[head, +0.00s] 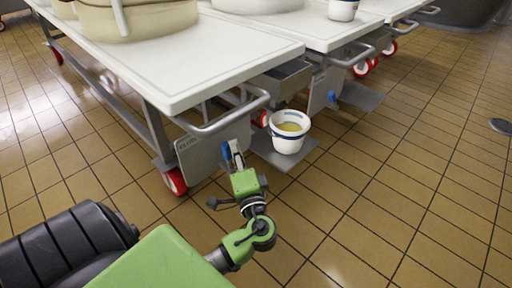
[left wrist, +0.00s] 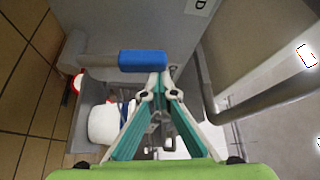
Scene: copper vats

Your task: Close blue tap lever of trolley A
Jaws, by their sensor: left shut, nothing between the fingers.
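A blue tap lever (head: 225,150) sits at the end panel of the near white-topped trolley (head: 215,75). In the left wrist view the blue lever (left wrist: 143,60) lies crosswise just beyond my fingertips. My left gripper (head: 233,158) is shut and empty, right beside the lever; I cannot tell whether it touches it. Its fingers (left wrist: 158,88) meet at the tips in the wrist view. A white bucket (head: 289,132) with yellowish liquid stands on the low grey shelf by the lever and also shows in the wrist view (left wrist: 104,124). The trolley's letter is not readable. My right gripper is not in view.
A grey handle bar (head: 235,118) projects from the trolley above the lever; it looms at right in the wrist view (left wrist: 215,95). A second trolley with another blue lever (head: 331,97) stands behind.

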